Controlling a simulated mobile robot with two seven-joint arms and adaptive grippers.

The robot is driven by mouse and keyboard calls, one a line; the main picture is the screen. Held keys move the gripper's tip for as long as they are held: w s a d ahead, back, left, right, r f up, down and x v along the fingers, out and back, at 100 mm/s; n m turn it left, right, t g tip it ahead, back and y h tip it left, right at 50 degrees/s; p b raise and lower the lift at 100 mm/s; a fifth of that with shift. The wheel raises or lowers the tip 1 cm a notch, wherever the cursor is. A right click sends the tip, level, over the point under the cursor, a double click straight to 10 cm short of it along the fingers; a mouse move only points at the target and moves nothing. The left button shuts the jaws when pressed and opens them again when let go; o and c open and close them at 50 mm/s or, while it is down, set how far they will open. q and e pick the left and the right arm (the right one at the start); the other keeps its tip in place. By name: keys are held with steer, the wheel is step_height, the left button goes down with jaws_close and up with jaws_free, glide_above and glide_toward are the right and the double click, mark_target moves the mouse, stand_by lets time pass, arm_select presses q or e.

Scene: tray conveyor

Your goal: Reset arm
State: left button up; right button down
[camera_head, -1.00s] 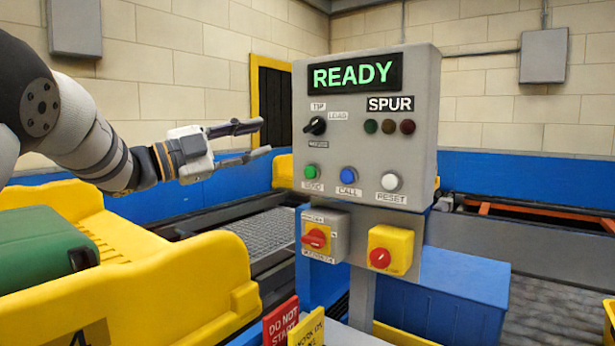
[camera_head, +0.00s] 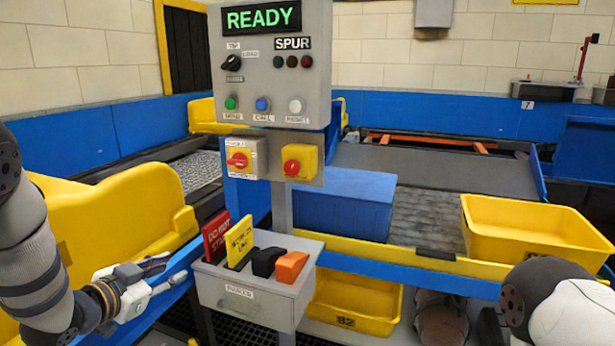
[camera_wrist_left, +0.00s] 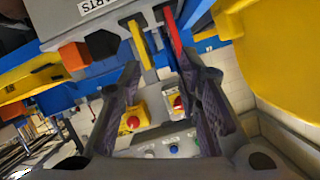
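My left gripper (camera_head: 170,273) is at the lower left of the head view, left of the grey badge box (camera_head: 250,293) on the control post. Its fingers are apart with nothing between them; the left wrist view also shows the open fingers (camera_wrist_left: 165,95). The control panel (camera_head: 270,80) reads READY, with a black selector knob and green, blue and white buttons. Below it are two red rotary switches (camera_head: 237,160), one on grey and one on yellow (camera_head: 299,162). Part of my right arm shows at the lower right; its gripper is out of view.
The badge box holds a red tag (camera_head: 217,237), a yellow tag (camera_head: 239,242), a black piece (camera_head: 266,262) and an orange piece (camera_head: 291,266). A yellow tray (camera_head: 535,232) sits right, another (camera_head: 355,303) below the conveyor. A large yellow tub (camera_head: 110,225) is left. A blue bin (camera_head: 343,203) stands behind the post.

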arm_select(q)
steer(key=s+d+f+n+g+y, duration=0.3)
steer(key=s+f+g, duration=0.4)
steer(key=s+f, duration=1.2)
steer(key=s+f+n+g, duration=0.1)
steer(key=s+g, duration=0.2)
steer(key=s, duration=0.7)
steer(key=s+d+f+n+g, duration=0.1)
steer(key=s+f+n+g, duration=0.1)
steer(key=s, duration=0.7)
steer(key=s+d+f+n+g, duration=0.1)
steer(key=s+f+g, duration=0.1)
steer(key=s, duration=0.8)
steer(key=shift+s+d+g, duration=0.2)
steer(key=shift+s+g, duration=0.15)
steer(key=shift+g, duration=0.55)
steer(key=shift+w+f+y, duration=0.1)
steer(key=shift+f+y, duration=0.05)
steer(key=shift+y, duration=0.15)
